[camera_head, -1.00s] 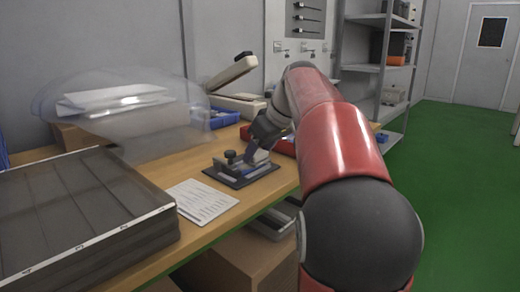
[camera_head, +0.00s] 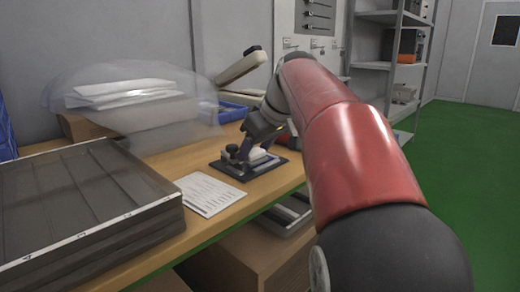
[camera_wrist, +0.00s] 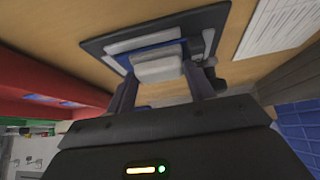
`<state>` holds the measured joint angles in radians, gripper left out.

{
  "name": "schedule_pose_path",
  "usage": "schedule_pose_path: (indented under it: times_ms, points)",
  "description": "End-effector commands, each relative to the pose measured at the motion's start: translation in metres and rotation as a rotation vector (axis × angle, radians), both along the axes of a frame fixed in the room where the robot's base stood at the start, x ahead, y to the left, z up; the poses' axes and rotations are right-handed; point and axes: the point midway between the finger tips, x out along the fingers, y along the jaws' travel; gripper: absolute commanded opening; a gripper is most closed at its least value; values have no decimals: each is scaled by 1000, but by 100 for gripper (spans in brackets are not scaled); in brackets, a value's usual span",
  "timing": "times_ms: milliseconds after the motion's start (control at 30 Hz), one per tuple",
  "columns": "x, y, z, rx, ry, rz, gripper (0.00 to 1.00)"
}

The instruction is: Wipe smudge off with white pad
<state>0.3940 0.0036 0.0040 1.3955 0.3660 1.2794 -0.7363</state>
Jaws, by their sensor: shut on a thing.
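A dark flat base (camera_head: 272,170) lies on the wooden workbench and carries a small fixture with a black knob (camera_head: 232,150). The base also shows in the wrist view (camera_wrist: 100,46), with a blue and light grey part on it. My gripper (camera_head: 258,148) is low over this fixture. In the wrist view my gripper (camera_wrist: 158,82) has its two fingers on either side of the white pad (camera_wrist: 160,66), shut on it. The pad is close over the blue part; I cannot tell whether it touches. I cannot make out a smudge.
A printed sheet (camera_head: 208,194) lies left of the base. A large tray with a clear cover (camera_head: 75,200) fills the bench's near left. A transparent dome (camera_head: 150,130) stands behind. Blue bins (camera_head: 232,112) are at the back. The bench's right edge is close to my arm.

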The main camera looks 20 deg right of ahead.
Motion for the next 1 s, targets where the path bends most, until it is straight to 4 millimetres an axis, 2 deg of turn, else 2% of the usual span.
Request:
schedule_pose_path:
  times_ms: [33, 267, 1000]
  points:
    - [-4, 24, -7, 26, 31, 48, 35]
    - [-4, 24, -4, 28, 30, 47, 35]
    - [13, -21, -1, 24, 26, 40, 35]
